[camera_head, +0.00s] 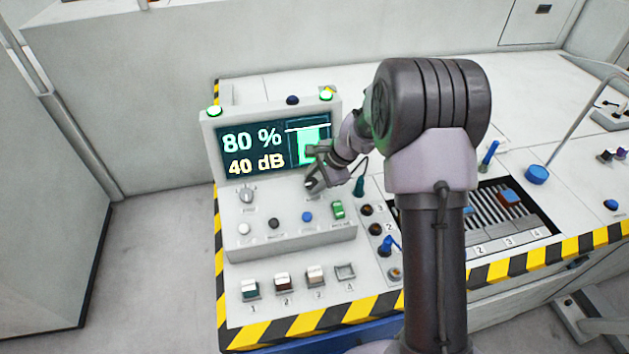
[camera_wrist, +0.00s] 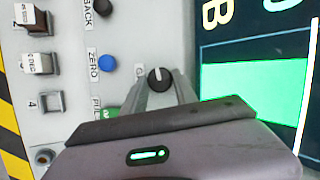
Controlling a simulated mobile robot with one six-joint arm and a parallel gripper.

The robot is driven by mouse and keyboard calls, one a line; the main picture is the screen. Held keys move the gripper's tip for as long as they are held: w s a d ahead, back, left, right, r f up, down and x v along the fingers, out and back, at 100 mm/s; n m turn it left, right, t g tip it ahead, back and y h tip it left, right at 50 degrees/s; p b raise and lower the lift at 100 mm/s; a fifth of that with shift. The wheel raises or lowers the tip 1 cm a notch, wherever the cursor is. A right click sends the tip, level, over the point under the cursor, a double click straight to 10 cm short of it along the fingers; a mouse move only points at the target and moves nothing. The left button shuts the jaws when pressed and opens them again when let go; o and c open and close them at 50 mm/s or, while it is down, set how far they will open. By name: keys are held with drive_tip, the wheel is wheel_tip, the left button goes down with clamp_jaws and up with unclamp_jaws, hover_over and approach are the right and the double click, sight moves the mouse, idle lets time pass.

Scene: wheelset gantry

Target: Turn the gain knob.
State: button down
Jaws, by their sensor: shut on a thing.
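The gain knob (camera_wrist: 159,76) is a dark round knob with a pale pointer line on the grey console panel, next to a partly covered label. My gripper (camera_wrist: 160,88) is shut on it, one finger on either side. In the head view my gripper (camera_head: 313,184) reaches down to the right part of the panel, and the knob there is mostly hidden behind it. The console display (camera_head: 262,147) reads 80 % and 40 dB, with a green bar under a white line at its right.
Another knob (camera_head: 246,195) sits left on the panel. Below are a white, a black and a blue button (camera_head: 307,217), and a green rocker switch (camera_head: 338,209) close to my gripper. Several labelled blocks (camera_head: 250,289) stand in front. A slotted tray (camera_head: 508,217) lies right.

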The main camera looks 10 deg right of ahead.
drive_tip(key=c, duration=1)
unclamp_jaws()
drive_tip(key=shift+o, duration=0.2)
drive_tip(key=p+v, duration=0.5)
drive_tip(key=v, duration=1.2)
drive_tip(key=shift+s+r, duration=0.15)
drive_tip(key=shift+s, duration=0.05)
drive_tip(key=shift+d, duration=0.15)
drive_tip(key=s+a+r+n+b, duration=0.2)
drive_tip(key=s+a+r+n, duration=0.1)
drive_tip(key=s+a+r, duration=0.3)
drive_tip(key=s+a+n+t+h+b, duration=0.1)
drive_tip(key=s+a+n+b, duration=0.2)
drive_tip(key=s, duration=1.8)
drive_tip(key=a+n, duration=0.1)
drive_tip(key=n, duration=0.3)
drive_tip(key=shift+s+a+r+n+t+h, duration=0.15)
drive_tip(key=shift+s+n+t+h, duration=0.2)
drive_tip(key=shift+n+t+h, duration=0.05)
